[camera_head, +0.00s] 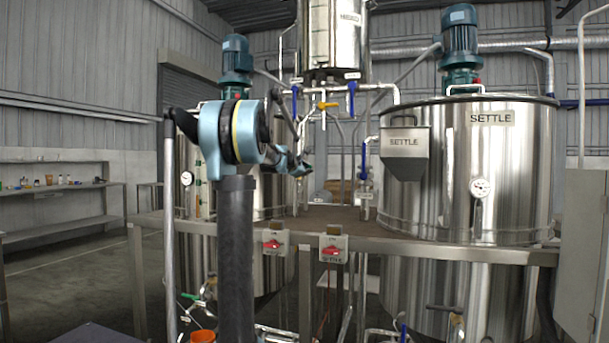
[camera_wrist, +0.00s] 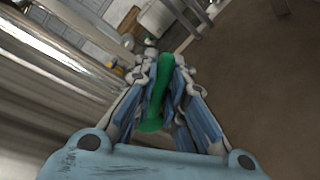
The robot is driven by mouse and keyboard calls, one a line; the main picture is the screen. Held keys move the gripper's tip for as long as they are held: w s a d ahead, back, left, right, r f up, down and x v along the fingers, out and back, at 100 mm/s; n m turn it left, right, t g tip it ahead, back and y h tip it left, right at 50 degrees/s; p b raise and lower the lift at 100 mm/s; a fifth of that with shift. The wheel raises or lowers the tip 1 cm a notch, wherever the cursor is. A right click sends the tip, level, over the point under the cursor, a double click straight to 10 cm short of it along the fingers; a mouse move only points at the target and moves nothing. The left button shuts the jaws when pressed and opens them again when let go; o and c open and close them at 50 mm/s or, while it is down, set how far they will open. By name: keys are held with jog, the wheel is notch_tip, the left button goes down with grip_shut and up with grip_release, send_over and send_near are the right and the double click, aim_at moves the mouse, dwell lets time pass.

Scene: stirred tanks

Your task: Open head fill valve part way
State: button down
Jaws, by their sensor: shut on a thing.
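My gripper (camera_head: 299,167) is in front of the left tank, below the head tank's pipes, at the end of my raised arm. In the wrist view my gripper (camera_wrist: 165,64) is shut on a long green lever handle (camera_wrist: 157,98), which lies lengthwise between the two fingers. The handle's far end reaches the fingertips, near pale pipe fittings. No label on this valve can be read. In the head view the green handle is hidden behind my gripper.
The head tank (camera_head: 333,40) stands above, with blue handles (camera_head: 351,92) and a yellow handle (camera_head: 327,105) beneath. The right tank (camera_head: 520,170) is marked SETTLE, with a hopper (camera_head: 404,152) on its left. A platform edge (camera_head: 450,252) runs below my gripper.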

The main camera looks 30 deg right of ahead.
dwell(0.3)
jog(key=c, duration=1.6)
grip_release()
jog(key=v, duration=1.2)
jog(key=shift+w, duration=0.1)
